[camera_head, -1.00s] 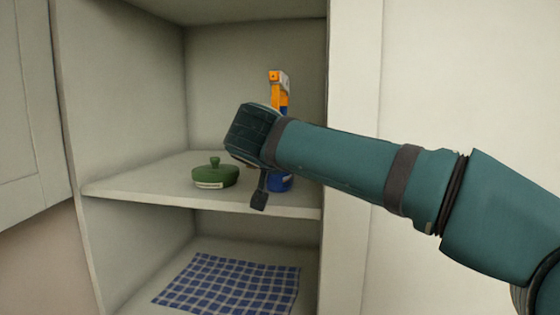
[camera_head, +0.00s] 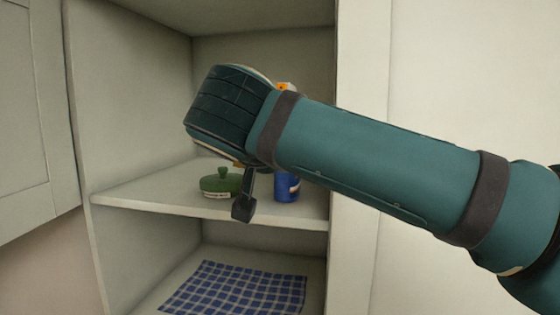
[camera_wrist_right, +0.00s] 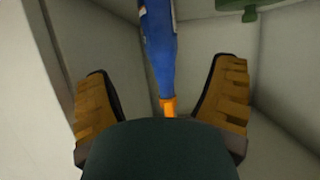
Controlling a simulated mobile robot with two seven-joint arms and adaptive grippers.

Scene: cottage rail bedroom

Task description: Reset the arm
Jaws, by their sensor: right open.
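My right arm comes in from the right in the head view, and its wrist hangs in front of the shelf cabinet. My right gripper (camera_wrist_right: 165,105) is open, with its two padded fingers apart in the wrist view. In the head view only one dark finger shows below the wrist, and the rest is hidden. A blue and orange bottle (camera_head: 287,187) stands on the middle shelf, largely hidden behind my wrist. It also shows beyond and between the fingers in the wrist view (camera_wrist_right: 159,45); no contact is visible. My left gripper is not in view.
A green lidded pot (camera_head: 220,183) sits on the middle shelf (camera_head: 140,198), left of the bottle. A blue checked cloth (camera_head: 235,290) lies on the lower shelf. Cabinet side walls bound the opening, and a plain white panel (camera_head: 460,70) is at the right.

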